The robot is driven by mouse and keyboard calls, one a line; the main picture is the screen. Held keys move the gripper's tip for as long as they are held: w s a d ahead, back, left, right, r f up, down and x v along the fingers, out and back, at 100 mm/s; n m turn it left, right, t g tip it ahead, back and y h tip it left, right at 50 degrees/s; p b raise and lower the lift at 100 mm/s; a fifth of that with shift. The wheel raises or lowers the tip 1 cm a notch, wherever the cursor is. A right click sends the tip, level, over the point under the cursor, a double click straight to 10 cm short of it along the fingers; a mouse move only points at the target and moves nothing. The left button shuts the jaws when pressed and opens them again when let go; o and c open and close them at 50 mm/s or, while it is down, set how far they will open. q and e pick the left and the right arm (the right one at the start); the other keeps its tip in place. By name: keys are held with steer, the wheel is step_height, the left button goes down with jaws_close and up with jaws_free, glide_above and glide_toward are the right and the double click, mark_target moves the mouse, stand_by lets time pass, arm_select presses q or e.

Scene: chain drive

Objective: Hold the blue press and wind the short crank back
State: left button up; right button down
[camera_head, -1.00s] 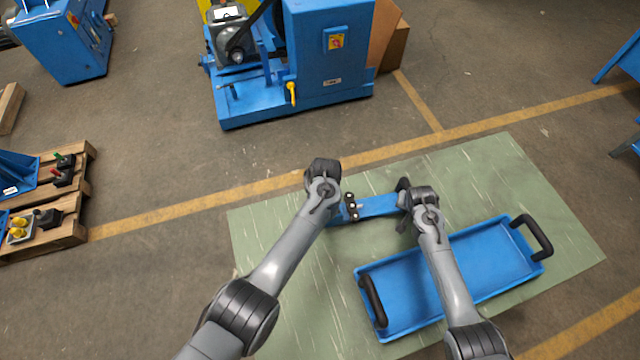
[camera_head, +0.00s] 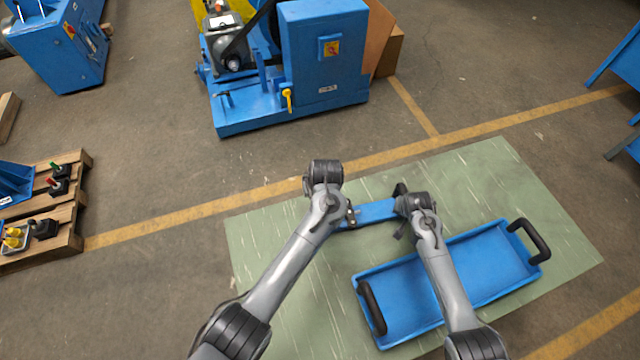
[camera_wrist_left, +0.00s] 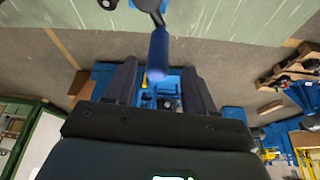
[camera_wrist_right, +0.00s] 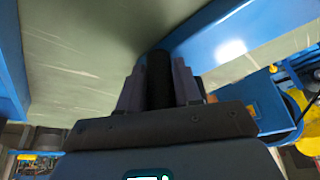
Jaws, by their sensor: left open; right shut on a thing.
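The blue press (camera_head: 375,211) is a long blue bar on the green mat, between my two grippers; my left wrist covers its left end. My right gripper (camera_head: 415,204) is shut on a black upright grip (camera_wrist_right: 158,80) at the press's right end. The blue bar also shows in the right wrist view (camera_wrist_right: 235,42). My left gripper (camera_wrist_left: 158,78) is open above the left end. A crank with a blue handle (camera_wrist_left: 158,55) shows in the left wrist view, its handle pointing in between the open fingers. I cannot tell whether the fingers touch it.
A blue tray (camera_head: 362,268) with black end handles lies in front of the press. A large blue machine (camera_head: 325,60) stands on the floor behind. A pallet (camera_head: 72,225) with small parts is at the left. The green mat (camera_head: 525,185) is clear at the right.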

arm_select(q)
steer(key=shift+v, duration=2.75)
